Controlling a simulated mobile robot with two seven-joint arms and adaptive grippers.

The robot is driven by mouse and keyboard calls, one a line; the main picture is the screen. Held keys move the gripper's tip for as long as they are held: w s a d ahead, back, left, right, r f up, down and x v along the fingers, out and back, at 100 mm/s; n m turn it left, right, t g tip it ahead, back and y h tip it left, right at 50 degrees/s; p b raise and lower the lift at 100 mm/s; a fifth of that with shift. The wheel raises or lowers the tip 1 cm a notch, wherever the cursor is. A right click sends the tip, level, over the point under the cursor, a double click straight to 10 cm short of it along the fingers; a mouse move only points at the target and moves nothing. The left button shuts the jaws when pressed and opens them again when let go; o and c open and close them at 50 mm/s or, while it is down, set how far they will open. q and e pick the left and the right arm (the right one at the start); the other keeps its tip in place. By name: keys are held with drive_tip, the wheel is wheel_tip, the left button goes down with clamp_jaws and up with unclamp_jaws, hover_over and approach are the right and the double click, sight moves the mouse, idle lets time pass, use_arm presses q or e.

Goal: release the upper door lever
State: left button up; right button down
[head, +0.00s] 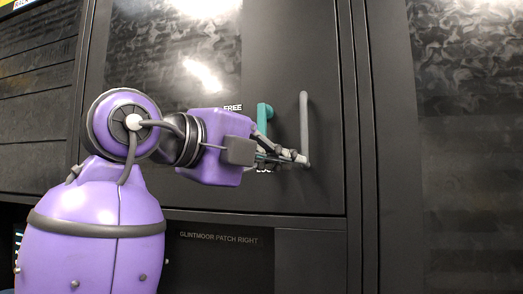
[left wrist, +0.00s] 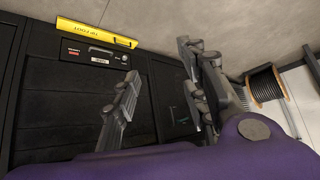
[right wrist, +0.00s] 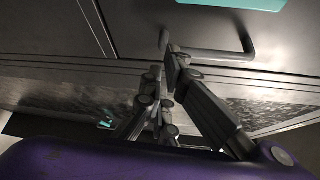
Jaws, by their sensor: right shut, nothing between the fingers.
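The teal door lever (head: 264,120) stands roughly upright on the dark cabinet door, its top near the word FREE. Its lower part is hidden behind my right gripper (head: 297,158), which also covers most of a label below. The right gripper is shut and empty, with its tips by the lower end of the grey door handle (head: 304,125); I cannot tell whether they touch. In the right wrist view a teal part (right wrist: 230,3) shows at the top edge, above the handle (right wrist: 222,54). My left gripper (left wrist: 158,68) is open and empty, away from the door.
The black door (head: 215,85) is closed. Below it is a panel marked GLINTMOOR PATCH RIGHT (head: 218,239). The left wrist view shows a black rack (left wrist: 60,115) with a yellow label strip (left wrist: 96,32), and a cable spool (left wrist: 264,84) at right.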

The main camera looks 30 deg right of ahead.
sight(264, 133)
use_arm(q)
drive_tip(key=shift+w+d+r+p, duration=0.1)
drive_tip(key=shift+w+r+p, duration=0.3)
drive_tip(key=shift+r+p, duration=0.4)
use_arm(e)
drive_tip(key=w, duration=0.1)
drive_tip(key=w+d, duration=0.2)
drive_tip(key=w, duration=0.1)
drive_tip(key=shift+w+r, duration=0.1)
drive_tip(key=shift+r, duration=0.1)
use_arm(q)
drive_tip(key=shift+r, duration=0.1)
use_arm(e)
drive_tip(key=shift+d, duration=0.1)
